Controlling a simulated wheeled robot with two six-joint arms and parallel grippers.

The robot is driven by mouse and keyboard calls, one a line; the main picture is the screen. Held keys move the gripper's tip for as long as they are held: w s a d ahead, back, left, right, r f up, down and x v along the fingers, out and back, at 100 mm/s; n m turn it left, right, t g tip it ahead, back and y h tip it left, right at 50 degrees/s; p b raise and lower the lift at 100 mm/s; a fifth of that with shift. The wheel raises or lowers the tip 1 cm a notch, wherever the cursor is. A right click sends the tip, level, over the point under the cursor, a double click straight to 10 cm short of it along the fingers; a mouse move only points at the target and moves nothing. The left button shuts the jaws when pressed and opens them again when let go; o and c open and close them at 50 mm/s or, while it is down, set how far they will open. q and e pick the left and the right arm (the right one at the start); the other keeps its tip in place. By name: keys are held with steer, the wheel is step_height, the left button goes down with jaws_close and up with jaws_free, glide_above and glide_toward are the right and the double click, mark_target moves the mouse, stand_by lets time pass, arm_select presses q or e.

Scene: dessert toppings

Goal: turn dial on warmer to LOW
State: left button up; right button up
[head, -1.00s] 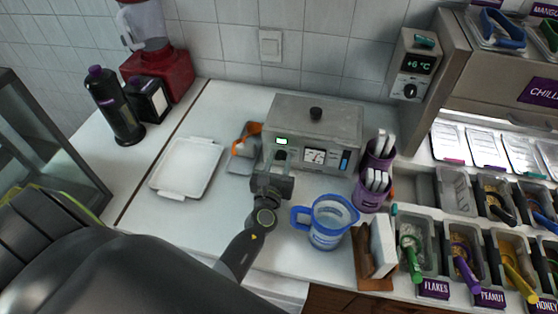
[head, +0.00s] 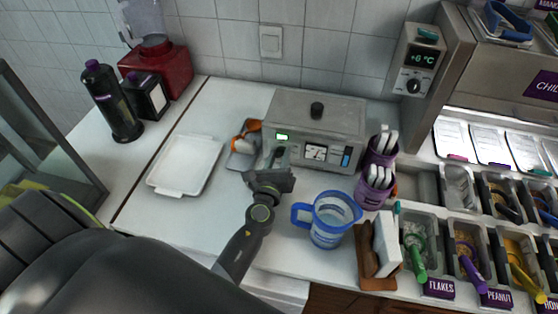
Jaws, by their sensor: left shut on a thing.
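The warmer (head: 335,121) is a grey metal box with a black knob on its lid, standing at the back of the counter. Its front has a lit green display (head: 282,137), a round-needle gauge (head: 315,152) and a blue switch (head: 346,157). My left gripper (head: 277,160) is at the left of the warmer's front, just below the green display, shut on the dial there. The dial is mostly hidden by the gripper, and its setting cannot be read. My right gripper is not in view.
A blue-rimmed measuring jug (head: 329,222) stands right of my left gripper. Purple cups (head: 374,187) with white utensils stand by the warmer's right side. A white tray (head: 185,166) lies left. An orange-handled item (head: 246,139) lies beside the warmer.

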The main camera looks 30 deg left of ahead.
arm_select(q)
steer(key=n+b, duration=0.1)
steer(key=n, duration=0.2)
steer(key=shift+n, duration=0.7)
steer(key=shift+b, duration=0.3)
steer(key=o, duration=1)
steer(key=shift+f, duration=0.1)
